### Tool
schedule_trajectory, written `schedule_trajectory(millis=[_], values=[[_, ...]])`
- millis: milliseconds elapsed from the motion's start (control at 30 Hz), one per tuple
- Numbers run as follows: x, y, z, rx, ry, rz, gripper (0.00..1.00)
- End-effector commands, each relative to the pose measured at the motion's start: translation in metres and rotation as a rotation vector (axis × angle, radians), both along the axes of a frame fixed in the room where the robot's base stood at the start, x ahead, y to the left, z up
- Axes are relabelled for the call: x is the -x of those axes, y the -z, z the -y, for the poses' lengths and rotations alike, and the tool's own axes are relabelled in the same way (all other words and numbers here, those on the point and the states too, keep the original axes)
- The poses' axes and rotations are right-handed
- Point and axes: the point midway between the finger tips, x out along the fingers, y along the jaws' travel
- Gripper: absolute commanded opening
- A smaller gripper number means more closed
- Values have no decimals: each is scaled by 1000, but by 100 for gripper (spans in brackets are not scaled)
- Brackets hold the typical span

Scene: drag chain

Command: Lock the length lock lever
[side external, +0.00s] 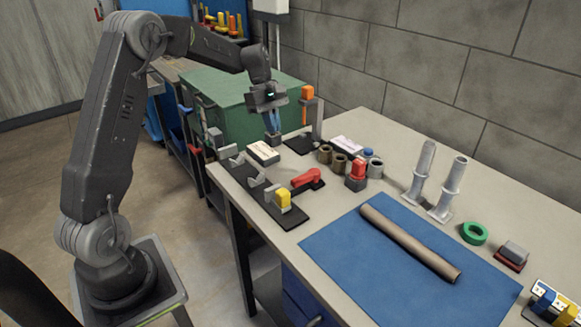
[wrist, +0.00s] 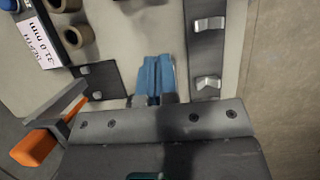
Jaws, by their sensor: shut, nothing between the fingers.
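My gripper (side external: 271,124) is shut and empty, pointing down above the far left part of the bench. Its blue fingers lie together in the wrist view (wrist: 153,78). An orange block (side external: 307,92) tops a grey post on a black plate (side external: 299,144), just right of my gripper; an orange part also shows at the lower left of the wrist view (wrist: 36,147). A red lever (side external: 305,177) lies on a small dark base nearer the bench's middle. I cannot tell which of these is the length lock lever. My gripper appears apart from both.
A black rail (side external: 262,188) with metal brackets and a yellow block (side external: 283,198) runs along the bench's left edge. Brown rings (side external: 339,164) and a red-topped block (side external: 356,174) stand mid-bench. A brown tube (side external: 410,243) lies on a blue mat (side external: 345,270).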

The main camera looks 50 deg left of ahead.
Motion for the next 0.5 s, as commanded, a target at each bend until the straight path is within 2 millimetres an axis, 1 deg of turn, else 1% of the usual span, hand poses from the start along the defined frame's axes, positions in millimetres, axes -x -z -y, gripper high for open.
schedule_trajectory(millis=[167,267,367,500], values=[[0,0,0,-1,2,1,0],[0,4,2,-1,3,0,0],[0,13,6,1,4,-2,0],[1,36,15,1,5,-4,0]])
